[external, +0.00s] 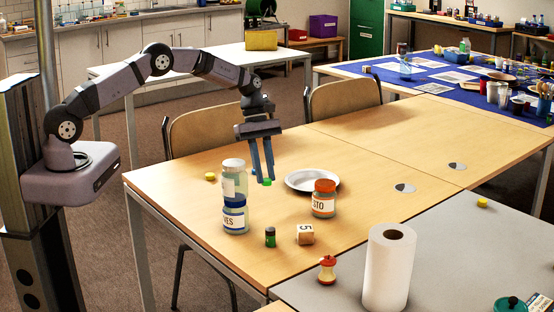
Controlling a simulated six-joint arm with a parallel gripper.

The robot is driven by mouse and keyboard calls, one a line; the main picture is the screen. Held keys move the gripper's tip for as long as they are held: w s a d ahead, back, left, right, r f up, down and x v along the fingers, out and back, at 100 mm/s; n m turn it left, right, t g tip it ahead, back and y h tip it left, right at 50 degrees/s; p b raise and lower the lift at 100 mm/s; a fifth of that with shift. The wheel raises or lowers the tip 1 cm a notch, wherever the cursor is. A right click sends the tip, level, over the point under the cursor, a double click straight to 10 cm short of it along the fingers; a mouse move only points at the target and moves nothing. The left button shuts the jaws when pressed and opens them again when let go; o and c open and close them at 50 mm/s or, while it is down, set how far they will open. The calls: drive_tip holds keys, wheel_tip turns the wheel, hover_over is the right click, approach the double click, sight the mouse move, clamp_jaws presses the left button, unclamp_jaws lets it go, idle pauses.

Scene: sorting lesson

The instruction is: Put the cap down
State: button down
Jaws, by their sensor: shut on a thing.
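My gripper (264,180) points straight down over the wooden table (380,150), between the glass jars and left of the white plate. It is shut on a small green cap (267,183), which shows at the fingertips. The fingers partly hide the cap. I cannot tell for sure how far the cap is above the table top.
A paper roll (389,270) stands in front.

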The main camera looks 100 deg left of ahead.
drive_tip(key=w+a+r+n+t+y, duration=0.2)
drive_tip(key=w+a+r+n+y, duration=0.2)
drive_tip(key=n, duration=0.9)
drive_tip(key=w+a+r, duration=0.1)
drive_tip(key=a+r, duration=0.2)
drive_tip(key=r, duration=0.1)
drive_tip(key=shift+w+a+n, duration=0.3)
drive_tip(key=shift+w+a, duration=0.05)
drive_tip(key=shift+a, duration=0.05)
drive_tip(key=shift+y, duration=0.3)
drive_tip(key=p, duration=0.2)
approach(287, 181)
drive_tip(key=shift+w+a+f, duration=0.2)
drive_tip(key=shift+w+f, duration=0.4)
drive_tip(key=shift+f, duration=0.2)
drive_tip(key=shift+w+a+f, duration=0.15)
drive_tip(key=shift+w+f, duration=0.5)
drive_tip(key=shift+f, duration=0.15)
drive_tip(key=shift+w+a+f, duration=0.2)
drive_tip(key=shift+w+f, duration=0.4)
drive_tip(key=shift+f, duration=0.15)
drive_tip(key=shift+f+b, duration=0.35)
drive_tip(key=shift+f, duration=0.05)
drive_tip(key=c, duration=1.6)
unclamp_jaws()
drive_tip(key=shift+o, duration=0.2)
drive_tip(key=shift+r, duration=0.1)
